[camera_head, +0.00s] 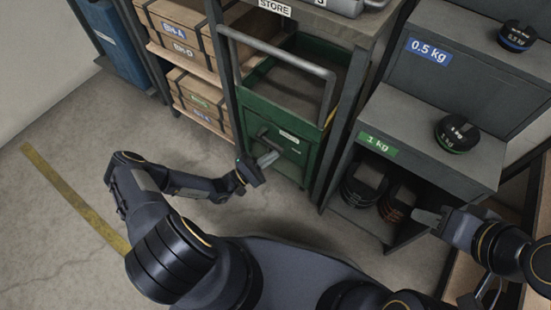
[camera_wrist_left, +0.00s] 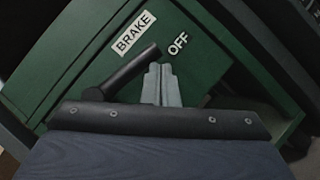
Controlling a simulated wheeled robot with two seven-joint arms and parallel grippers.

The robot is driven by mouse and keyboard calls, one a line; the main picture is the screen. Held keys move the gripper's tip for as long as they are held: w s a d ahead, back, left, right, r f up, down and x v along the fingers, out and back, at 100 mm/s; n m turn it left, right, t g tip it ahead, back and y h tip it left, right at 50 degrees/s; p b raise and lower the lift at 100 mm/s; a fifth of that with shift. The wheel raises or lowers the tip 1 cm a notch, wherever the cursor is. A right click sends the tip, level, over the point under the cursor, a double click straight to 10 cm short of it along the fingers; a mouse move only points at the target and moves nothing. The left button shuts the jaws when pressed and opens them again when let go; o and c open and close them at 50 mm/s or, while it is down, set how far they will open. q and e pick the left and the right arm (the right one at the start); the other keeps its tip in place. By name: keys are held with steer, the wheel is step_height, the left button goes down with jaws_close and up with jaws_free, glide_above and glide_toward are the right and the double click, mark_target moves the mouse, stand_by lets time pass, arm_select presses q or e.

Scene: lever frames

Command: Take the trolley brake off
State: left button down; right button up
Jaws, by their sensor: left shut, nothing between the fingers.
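The green trolley (camera_head: 291,158) stands in the bay under the STORE shelf, with a grey push handle (camera_head: 300,62). Its dark brake lever (camera_head: 268,137) is on the front panel. In the left wrist view the lever (camera_wrist_left: 128,73) slants up to the right from its pivot, between the BRAKE label (camera_wrist_left: 134,32) and my gripper. The OFF label (camera_wrist_left: 178,43) lies just beyond the lever's tip. My left gripper (camera_head: 269,158) is shut and empty. Its fingertips (camera_wrist_left: 160,70) are beside and just below the lever's tip; I cannot tell if they touch. My right gripper (camera_head: 426,217) is away at the right.
A grey weight shelf (camera_head: 433,147) stands right of the trolley, with dark weights (camera_head: 458,133) on it and inside it. Brown boxes (camera_head: 183,38) are stacked on the left shelf. A yellow floor line (camera_head: 75,199) crosses the open floor at left.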

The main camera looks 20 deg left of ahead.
arm_select(q)
steer(key=shift+s+d+r, duration=0.1)
steer(key=shift+d+r, duration=0.15)
steer(key=shift+r, duration=0.25)
arm_select(e)
steer(key=shift+d+r, duration=0.15)
steer(key=shift+d, duration=0.2)
